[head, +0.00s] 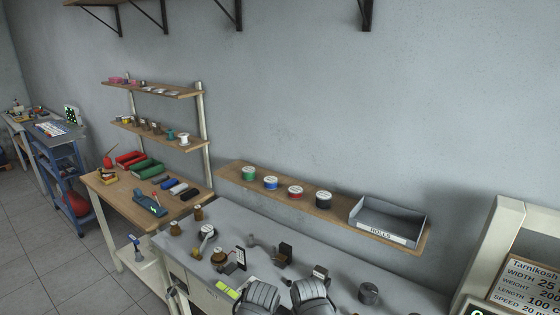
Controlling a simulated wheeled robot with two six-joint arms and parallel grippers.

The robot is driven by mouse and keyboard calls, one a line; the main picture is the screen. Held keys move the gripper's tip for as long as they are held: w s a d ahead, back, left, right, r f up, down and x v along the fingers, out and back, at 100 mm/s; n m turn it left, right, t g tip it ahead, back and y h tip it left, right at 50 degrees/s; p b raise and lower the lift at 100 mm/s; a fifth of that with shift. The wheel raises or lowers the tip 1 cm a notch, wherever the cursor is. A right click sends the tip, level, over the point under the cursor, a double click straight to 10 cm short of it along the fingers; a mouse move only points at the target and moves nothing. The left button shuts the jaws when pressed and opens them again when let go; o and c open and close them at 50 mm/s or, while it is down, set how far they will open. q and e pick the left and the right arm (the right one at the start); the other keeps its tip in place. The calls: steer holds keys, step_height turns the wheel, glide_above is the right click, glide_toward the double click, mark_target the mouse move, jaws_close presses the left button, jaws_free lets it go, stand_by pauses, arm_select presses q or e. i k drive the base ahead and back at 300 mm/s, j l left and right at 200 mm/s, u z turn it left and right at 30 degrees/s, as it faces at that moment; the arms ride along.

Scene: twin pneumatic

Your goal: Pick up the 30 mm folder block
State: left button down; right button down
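I cannot tell which thing is the 30 mm folder block, as small markings are unreadable. Several small brown pieces (144,124) stand in a row on the middle wall shelf (125,127) at the left. A dark brown block (285,253) stands on the grey bench, and a small dark piece with a pale label (320,272) is to its right. Two grey ribbed parts at the bottom edge look like my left gripper (258,297) and my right gripper (312,296). Their fingertips cannot be made out, and nothing is clearly held.
The grey bench (345,268) carries spools and small fittings. Behind it, a wooden shelf (330,215) holds several coloured rolls and a grey ROLLS tray (388,239). A wooden table (105,190) with red, green and blue items stands left. A sign frame (490,255) stands right.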

mark_target(322, 273)
steer(key=j+z, duration=0.2)
steer(key=z, duration=0.2)
steer(key=j+z, duration=0.15)
steer(key=z, duration=0.2)
steer(key=k+j+z, duration=0.1)
steer(key=z, duration=0.3)
